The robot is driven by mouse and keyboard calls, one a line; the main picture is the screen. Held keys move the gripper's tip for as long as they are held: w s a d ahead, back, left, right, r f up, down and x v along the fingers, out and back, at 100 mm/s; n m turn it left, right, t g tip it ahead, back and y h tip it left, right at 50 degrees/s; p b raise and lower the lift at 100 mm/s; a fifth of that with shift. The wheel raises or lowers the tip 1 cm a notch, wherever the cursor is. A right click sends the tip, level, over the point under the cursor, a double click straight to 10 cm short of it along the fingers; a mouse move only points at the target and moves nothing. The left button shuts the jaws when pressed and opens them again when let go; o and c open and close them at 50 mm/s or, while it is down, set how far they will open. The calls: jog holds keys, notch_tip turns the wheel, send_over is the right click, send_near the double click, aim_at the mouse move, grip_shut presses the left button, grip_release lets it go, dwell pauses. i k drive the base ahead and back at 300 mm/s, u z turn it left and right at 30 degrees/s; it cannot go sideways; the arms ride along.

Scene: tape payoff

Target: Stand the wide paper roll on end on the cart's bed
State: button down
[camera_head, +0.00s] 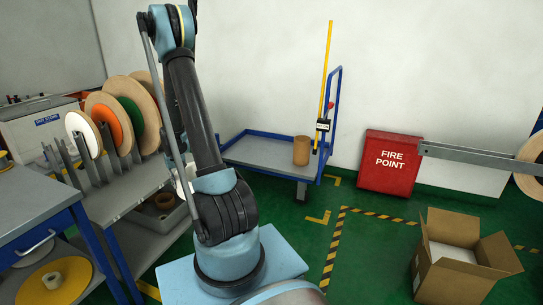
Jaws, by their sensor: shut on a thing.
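A brown, wide roll (301,150) stands upright on end on the right part of the bed of the blue-framed cart (258,153), which is by the back wall. I cannot tell for sure whether it is the wide paper roll of the task. My arm rises from its base in the foreground and bends at the top of the picture. Its far part is hidden behind the near links, and I cannot make out my gripper. A small whitish shape shows behind my arm, left of the cart; I cannot tell what it is.
Left stands a rack of reels, with a white reel (84,134) and an orange one (112,125). A yellow pole (327,68) rises by the cart's handle. A red fire point box (389,162) and an open carton (463,258) are at right. Green floor between is clear.

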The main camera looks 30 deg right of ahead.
aim_at(267, 154)
jog(key=z, duration=0.1)
jog(key=k, duration=1.3)
jog(key=z, duration=1)
jog(key=i, duration=1.3)
jog(key=z, duration=0.05)
